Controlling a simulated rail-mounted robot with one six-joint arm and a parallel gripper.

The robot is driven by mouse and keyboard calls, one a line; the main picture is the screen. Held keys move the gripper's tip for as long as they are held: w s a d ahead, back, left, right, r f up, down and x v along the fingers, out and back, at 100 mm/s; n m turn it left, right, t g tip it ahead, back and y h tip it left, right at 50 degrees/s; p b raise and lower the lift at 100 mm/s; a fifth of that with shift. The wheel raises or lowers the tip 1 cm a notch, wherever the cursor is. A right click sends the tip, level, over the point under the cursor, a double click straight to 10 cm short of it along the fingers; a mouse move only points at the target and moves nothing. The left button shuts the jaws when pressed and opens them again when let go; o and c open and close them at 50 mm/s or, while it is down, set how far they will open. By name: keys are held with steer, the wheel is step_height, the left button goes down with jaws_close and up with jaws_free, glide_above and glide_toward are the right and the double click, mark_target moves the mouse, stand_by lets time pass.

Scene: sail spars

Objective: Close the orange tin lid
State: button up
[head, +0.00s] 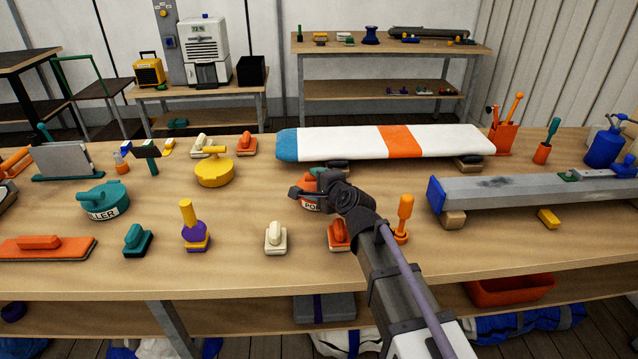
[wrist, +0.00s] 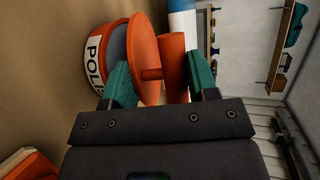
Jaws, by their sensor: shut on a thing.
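The orange tin (head: 312,207) with a white label stands on the workbench, partly hidden by my arm in the head view. In the wrist view, which is turned sideways, the tin (wrist: 92,50) shows a grey-blue top inside its rim. The round orange tin lid (wrist: 146,62) sits tilted over that top, with a wedge of the top visible between them. The lid has a short stem and a knob (wrist: 174,72). My gripper (wrist: 160,82) has its teal fingers either side of the lid and knob and is shut on the lid. In the head view the gripper (head: 305,192) is at the tin.
An orange float (head: 339,238) and an orange-handled tool (head: 403,215) stand close beside my arm. A white, orange and blue sail spar (head: 350,143) lies behind the tin on supports. A cream float (head: 275,238) stands front left. Bare bench lies left of the tin.

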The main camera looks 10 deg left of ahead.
steer(key=o, duration=1.2)
steer(key=shift+f, duration=0.1)
steer(key=p+v, duration=0.3)
steer(key=v, duration=0.7)
steer(key=shift+s+d, duration=0.2)
steer(key=shift+s, duration=0.1)
